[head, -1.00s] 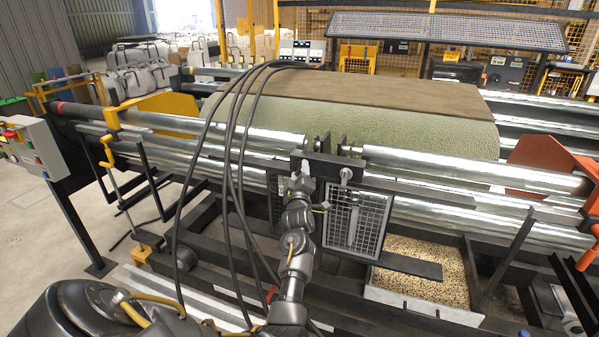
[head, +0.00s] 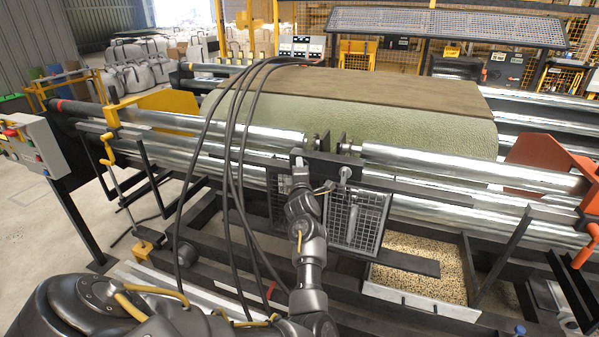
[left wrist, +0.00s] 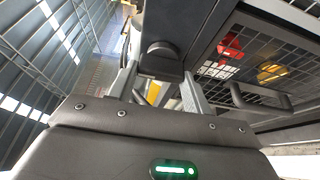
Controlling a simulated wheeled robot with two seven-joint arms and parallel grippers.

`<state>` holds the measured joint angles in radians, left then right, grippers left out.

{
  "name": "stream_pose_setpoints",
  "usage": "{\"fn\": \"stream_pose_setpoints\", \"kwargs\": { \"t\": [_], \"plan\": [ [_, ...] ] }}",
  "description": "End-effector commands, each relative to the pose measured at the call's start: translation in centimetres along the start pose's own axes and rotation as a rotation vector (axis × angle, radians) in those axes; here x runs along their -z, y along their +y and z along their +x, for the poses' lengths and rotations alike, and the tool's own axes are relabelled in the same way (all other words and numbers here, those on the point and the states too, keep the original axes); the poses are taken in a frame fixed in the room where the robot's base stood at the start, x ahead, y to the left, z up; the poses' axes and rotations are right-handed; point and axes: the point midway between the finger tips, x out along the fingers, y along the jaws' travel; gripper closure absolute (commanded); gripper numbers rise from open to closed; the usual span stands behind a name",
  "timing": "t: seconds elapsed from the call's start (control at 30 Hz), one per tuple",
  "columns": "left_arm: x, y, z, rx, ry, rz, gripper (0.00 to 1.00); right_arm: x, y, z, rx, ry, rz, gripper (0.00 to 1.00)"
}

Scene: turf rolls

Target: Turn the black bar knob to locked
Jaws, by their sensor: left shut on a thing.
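The black bar knob (left wrist: 160,60) shows in the left wrist view, on the underside of a dark beam or housing. My left gripper (left wrist: 160,76) has one grey finger on each side of it and is shut on it. In the head view my left gripper (head: 300,172) is up against the dark bracket at the middle of the machine's front. There the wrist and bracket hide the knob. I cannot read any locked mark or the knob's exact angle. My right gripper is in neither view.
A wire mesh guard (head: 357,220) hangs just right of my wrist. Long steel rollers (head: 470,165) and a green turf roll (head: 350,115) lie behind. Black cables (head: 232,150) loop beside my arm. A tray of granules (head: 425,275) sits low at right.

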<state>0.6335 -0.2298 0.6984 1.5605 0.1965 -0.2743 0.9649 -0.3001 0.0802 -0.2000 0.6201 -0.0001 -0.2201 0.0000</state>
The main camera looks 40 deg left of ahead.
Motion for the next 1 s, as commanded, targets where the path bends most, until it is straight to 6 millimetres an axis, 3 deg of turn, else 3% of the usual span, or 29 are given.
{"fn": "stream_pose_setpoints", "kwargs": {
  "t": [0.43, 0.47, 0.6, 1.0],
  "plan": [
    [0.05, -0.06, 0.0, 0.005, 0.001, -0.009, 0.74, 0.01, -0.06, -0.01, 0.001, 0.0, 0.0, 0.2],
    [0.06, -0.06, 0.01, 0.005, 0.001, -0.009, 0.47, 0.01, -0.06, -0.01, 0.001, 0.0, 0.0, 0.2],
    [0.04, -0.05, 0.01, 0.004, 0.001, -0.009, 0.29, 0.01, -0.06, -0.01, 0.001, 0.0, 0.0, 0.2],
    [0.12, -0.3, 0.02, -0.023, 0.0, 0.063, 0.29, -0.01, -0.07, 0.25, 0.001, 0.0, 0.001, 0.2]
  ]
}}
